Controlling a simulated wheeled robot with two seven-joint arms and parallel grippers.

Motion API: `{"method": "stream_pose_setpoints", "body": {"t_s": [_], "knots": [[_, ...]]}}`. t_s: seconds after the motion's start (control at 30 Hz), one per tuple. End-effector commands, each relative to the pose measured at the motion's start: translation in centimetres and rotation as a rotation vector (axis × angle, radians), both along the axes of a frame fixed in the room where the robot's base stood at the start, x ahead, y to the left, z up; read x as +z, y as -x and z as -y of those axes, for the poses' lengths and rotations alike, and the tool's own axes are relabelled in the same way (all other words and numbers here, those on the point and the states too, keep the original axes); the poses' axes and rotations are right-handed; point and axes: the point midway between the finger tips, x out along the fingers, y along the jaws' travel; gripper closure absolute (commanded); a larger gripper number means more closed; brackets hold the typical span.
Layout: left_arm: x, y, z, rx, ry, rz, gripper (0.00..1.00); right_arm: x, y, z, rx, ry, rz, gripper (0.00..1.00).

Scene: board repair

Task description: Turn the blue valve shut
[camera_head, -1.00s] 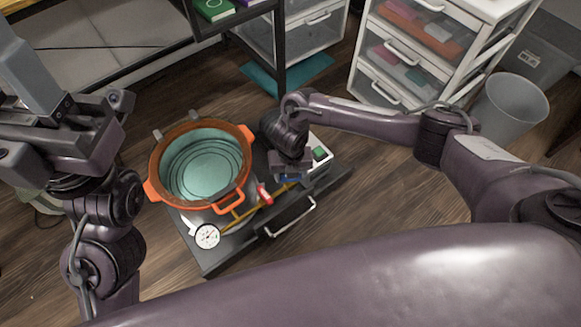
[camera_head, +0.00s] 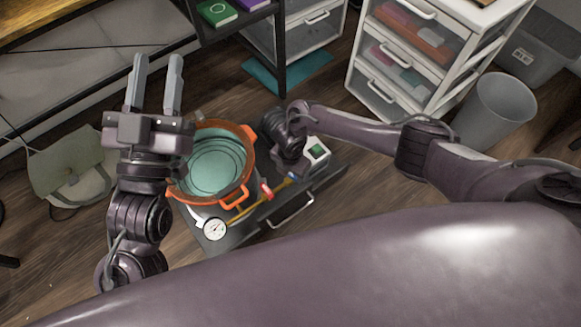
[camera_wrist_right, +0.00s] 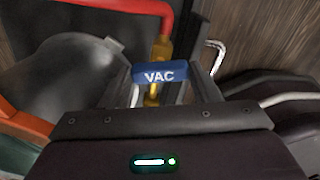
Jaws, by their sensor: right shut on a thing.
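The blue valve handle, marked VAC, (camera_wrist_right: 160,72) sits on a brass fitting between the fingers of my right gripper (camera_wrist_right: 165,88) in the right wrist view. The gripper is shut on this handle. In the head view the blue handle (camera_head: 292,175) is a small patch at the right end of the brass pipe, just below my right gripper (camera_head: 290,160), whose fingertips are mostly hidden. A red valve handle (camera_head: 266,191) sits further left on the same pipe. My left gripper (camera_head: 155,80) is open and empty, left of the orange-rimmed pot, with its fingers pointing up the picture.
The orange-rimmed pot (camera_head: 247,178) stands on a dark base (camera_head: 240,236), with a round gauge (camera_head: 215,230) in front. A small box with a green switch (camera_head: 316,150) stands right of my right gripper. White drawers (camera_head: 390,65) and a grey bin (camera_head: 495,108) stand behind right.

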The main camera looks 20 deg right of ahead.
Motion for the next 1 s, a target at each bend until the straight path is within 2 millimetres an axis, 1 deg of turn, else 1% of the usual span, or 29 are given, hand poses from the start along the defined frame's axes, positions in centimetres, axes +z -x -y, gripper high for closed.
{"method": "stream_pose_setpoints", "body": {"t_s": [0.03, 0.2, 0.3, 0.4, 0.5, 0.6, 0.7, 0.8, 1.0], "knots": [[-1.7, -0.4, 0.3, -0.003, -0.035, -0.089, 0.64, 0.3, 0.0, 0.0, -0.034, 0.001, -0.001, 0.67], [-7.7, -0.9, 0.9, -0.013, -0.140, -0.345, 0.64, 0.2, 0.0, 0.0, -0.137, 0.001, -0.001, 0.67], [-10.6, -0.5, 1.1, -0.019, -0.189, -0.464, 0.64, 0.2, 0.0, 0.0, -0.186, 0.000, -0.001, 0.67], [-12.8, -0.1, 1.1, -0.024, -0.229, -0.560, 0.64, 0.2, 0.0, 0.0, -0.225, 0.001, -0.001, 0.67], [-14.5, 0.4, 1.0, -0.028, -0.259, -0.632, 0.64, 0.1, 0.0, 0.0, -0.256, 0.002, 0.000, 0.67], [-15.7, 0.8, 1.0, -0.030, -0.278, -0.681, 0.64, 0.1, 0.0, 0.0, -0.276, 0.002, 0.000, 0.67], [-16.4, 1.1, 0.9, -0.032, -0.291, -0.710, 0.64, 0.0, 0.0, 0.0, -0.289, 0.002, 0.000, 0.67], [-16.7, 1.2, 0.9, -0.034, -0.297, -0.725, 0.64, 0.0, 0.0, 0.1, -0.295, 0.002, 0.000, 0.67], [-16.8, 1.2, 0.9, -0.034, -0.298, -0.727, 0.64, 0.0, 0.0, 0.1, -0.298, 0.001, 0.001, 0.67]]}}
